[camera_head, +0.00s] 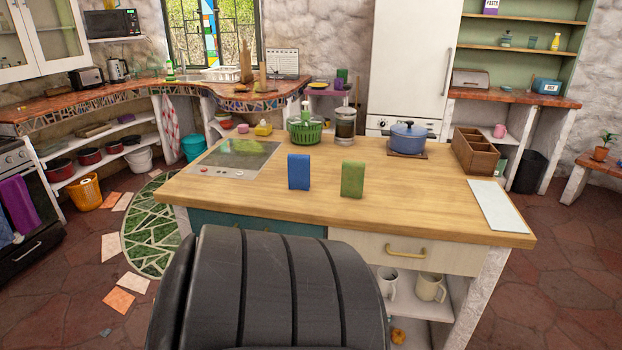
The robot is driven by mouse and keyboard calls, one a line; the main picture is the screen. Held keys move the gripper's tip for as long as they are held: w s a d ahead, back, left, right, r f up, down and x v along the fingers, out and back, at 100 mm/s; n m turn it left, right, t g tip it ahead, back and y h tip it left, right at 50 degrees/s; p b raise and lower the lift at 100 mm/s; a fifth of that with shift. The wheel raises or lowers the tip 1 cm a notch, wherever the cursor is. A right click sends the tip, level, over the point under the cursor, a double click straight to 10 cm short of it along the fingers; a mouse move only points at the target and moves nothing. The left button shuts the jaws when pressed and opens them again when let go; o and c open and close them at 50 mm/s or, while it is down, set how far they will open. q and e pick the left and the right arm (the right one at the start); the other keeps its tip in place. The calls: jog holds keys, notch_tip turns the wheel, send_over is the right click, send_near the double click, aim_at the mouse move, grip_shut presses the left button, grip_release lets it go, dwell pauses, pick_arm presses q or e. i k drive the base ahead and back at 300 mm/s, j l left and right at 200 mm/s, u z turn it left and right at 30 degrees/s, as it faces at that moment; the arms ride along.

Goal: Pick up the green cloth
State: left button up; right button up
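A green cloth (352,179) stands upright as a small folded block on the wooden island counter (430,200), a little right of the middle. A blue block of similar shape (299,172) stands to its left, with a gap between them. Neither of my grippers shows in the head view. A large black ribbed shape fills the lower middle and hides part of the island's front.
A cooktop (235,158) lies at the counter's left. A green basket (305,131), glass jar (345,124), blue pot (408,138) and wooden organizer (478,151) stand along the back. A white board (497,205) lies at right. The counter's front is clear.

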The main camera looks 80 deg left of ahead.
aim_at(352, 175)
jog(key=u, duration=1.75)
